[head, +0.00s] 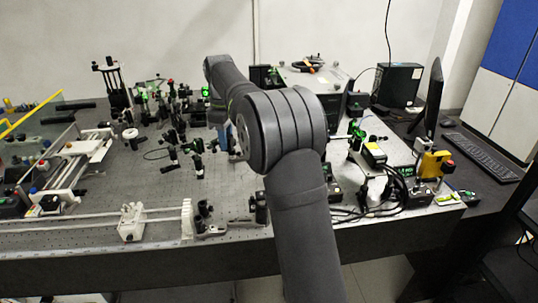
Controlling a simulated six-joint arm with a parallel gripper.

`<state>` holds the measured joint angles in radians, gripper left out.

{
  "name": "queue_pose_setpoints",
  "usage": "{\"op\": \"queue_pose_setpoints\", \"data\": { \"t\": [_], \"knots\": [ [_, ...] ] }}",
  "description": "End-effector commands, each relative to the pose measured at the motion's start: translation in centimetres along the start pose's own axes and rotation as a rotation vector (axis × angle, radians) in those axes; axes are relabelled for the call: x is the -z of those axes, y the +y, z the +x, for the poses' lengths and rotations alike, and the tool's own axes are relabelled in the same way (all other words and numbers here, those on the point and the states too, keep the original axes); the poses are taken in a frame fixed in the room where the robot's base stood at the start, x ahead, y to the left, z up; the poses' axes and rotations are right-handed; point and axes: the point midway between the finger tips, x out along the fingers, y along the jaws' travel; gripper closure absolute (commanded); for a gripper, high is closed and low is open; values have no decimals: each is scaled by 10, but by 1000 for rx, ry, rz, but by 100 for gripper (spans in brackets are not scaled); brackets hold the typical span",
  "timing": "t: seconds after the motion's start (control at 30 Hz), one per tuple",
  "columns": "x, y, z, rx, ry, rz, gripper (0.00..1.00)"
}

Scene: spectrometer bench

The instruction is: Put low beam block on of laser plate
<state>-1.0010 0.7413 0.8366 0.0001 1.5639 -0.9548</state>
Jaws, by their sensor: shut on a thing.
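My arm rises from the bottom of the head view, bends at a large grey elbow and reaches back left over the optical table. My gripper (217,112) is a small dark shape below the wrist, partly lost behind the forearm. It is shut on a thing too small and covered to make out. A blue piece (222,139) shows just below it; I cannot tell whether they touch. The light plate on the right (399,153), which looks like the laser plate, carries several devices and is apart from the gripper. I cannot single out the low beam block.
Many black posts and mounts crowd the table around the gripper. A white rail assembly (131,222) runs along the front left. A yellow device (432,165) and black cables stand at the right, with a monitor (433,98) behind. Bare tabletop (145,185) lies left of centre.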

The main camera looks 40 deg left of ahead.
Motion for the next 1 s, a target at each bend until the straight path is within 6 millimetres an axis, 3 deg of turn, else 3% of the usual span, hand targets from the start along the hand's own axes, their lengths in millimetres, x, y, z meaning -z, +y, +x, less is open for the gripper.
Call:
{"op": "queue_pose_setpoints", "data": {
  "t": [0.6,0.87,1.0],
  "knots": [
    [30,24,37,0,1,941,99],
    [35,29,44,0,1,1145,99],
    [23,35,45,0,1,1175,99]
  ]
}}
